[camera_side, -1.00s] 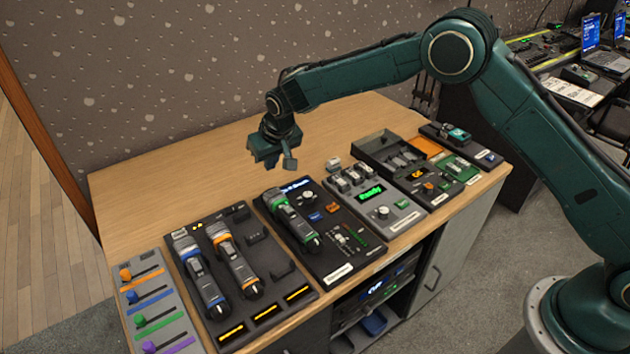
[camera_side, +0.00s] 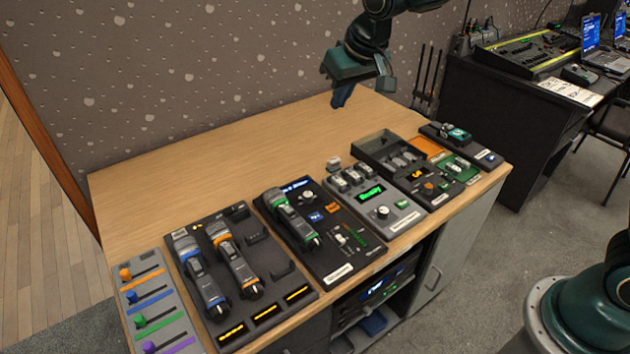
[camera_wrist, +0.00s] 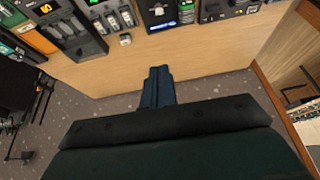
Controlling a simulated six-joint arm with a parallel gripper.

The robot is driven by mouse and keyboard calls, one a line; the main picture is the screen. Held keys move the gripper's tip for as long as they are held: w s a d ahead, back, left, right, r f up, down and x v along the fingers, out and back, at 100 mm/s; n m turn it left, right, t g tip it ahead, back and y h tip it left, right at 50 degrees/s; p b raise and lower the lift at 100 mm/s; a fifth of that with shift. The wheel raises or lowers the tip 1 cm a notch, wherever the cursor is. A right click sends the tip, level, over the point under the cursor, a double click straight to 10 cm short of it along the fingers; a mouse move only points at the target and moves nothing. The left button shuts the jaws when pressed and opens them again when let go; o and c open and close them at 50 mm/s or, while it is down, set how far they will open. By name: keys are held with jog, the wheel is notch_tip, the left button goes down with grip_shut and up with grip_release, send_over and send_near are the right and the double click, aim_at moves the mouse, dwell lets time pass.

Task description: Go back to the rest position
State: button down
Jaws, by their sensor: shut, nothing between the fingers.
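My gripper (camera_side: 342,97) is shut and empty, raised above the back part of the wooden table (camera_side: 150,190) in the side view. In the wrist view my gripper (camera_wrist: 158,72) shows its dark blue fingers together over the table's edge. On the table, the fader panel (camera_side: 155,305) with orange, blue, green and purple sliders lies at the far left. The microphone panel (camera_side: 285,250) with blue- and orange-ringed microphones lies beside it. A panel with a green-ringed microphone (camera_side: 292,218) follows to the right.
A panel with a green display (camera_side: 372,193), an open dark tray (camera_side: 380,140) and a panel with a green patch (camera_side: 455,168) line the right of the table. The back wall (camera_side: 200,60) stands close behind. The table's rear left is bare.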

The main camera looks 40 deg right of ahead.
jog(key=s+d+r, duration=0.3)
jog(key=s, duration=0.5)
jog(key=s+d+r, duration=0.3)
jog(key=s+r, duration=0.1)
jog(key=s, duration=0.4)
jog(key=s+d+f, duration=0.1)
jog(key=s, duration=0.7)
jog(key=s+d+f, duration=0.2)
jog(key=s, duration=0.6)
jog(key=shift+s+f+t, duration=0.3)
jog(key=shift+s, duration=0.05)
